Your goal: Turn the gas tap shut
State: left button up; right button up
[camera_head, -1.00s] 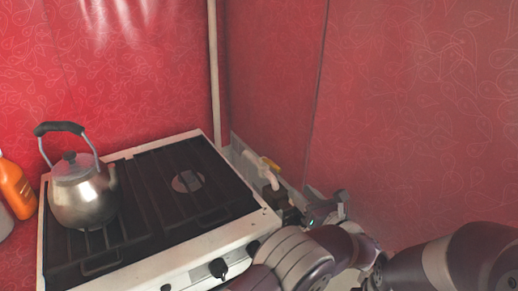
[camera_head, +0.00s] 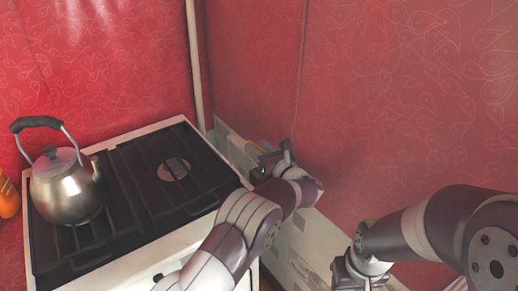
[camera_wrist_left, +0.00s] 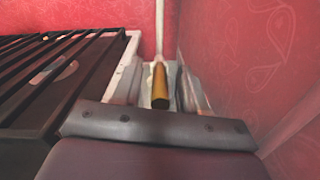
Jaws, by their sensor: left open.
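The gas tap shows in the left wrist view as a yellow lever (camera_wrist_left: 160,86) on a pale pipe, in the gap between the stove and the red wall. My left gripper (camera_wrist_left: 160,76) is open, with one finger on each side of the lever. I cannot tell whether either finger touches it. In the head view my left gripper (camera_head: 270,162) is beside the stove's right rear side and hides most of the tap. My right gripper (camera_head: 356,272) is low in the head view, away from the tap, and its jaws are unclear.
The white stove (camera_head: 170,240) with black grates stands left of the gripper. A steel kettle (camera_head: 66,188) sits on its left burner. An orange bottle (camera_head: 8,198) is at the far left. A pale vertical pipe (camera_head: 194,70) runs up the corner. The red wall (camera_head: 400,110) bounds the right.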

pick_arm(q)
grip_shut()
jog(key=h+b, duration=0.1)
jog(key=m+t+h+b, duration=0.1)
jog(key=b, duration=0.1)
jog(key=a+m+h+b, duration=0.1)
jog(key=b, duration=0.1)
jog(key=shift+s+a+f+t+h, duration=0.1)
jog(key=shift+s+f+t+h, duration=0.1)
jog(key=shift+s+t+h, duration=0.15)
jog(key=shift+r+m+b, duration=0.15)
jog(key=shift+m+b, duration=0.2)
jog(key=shift+m, duration=0.05)
jog(key=shift+r+t+h, duration=0.15)
jog(key=shift+t+h, duration=0.1)
grip_release()
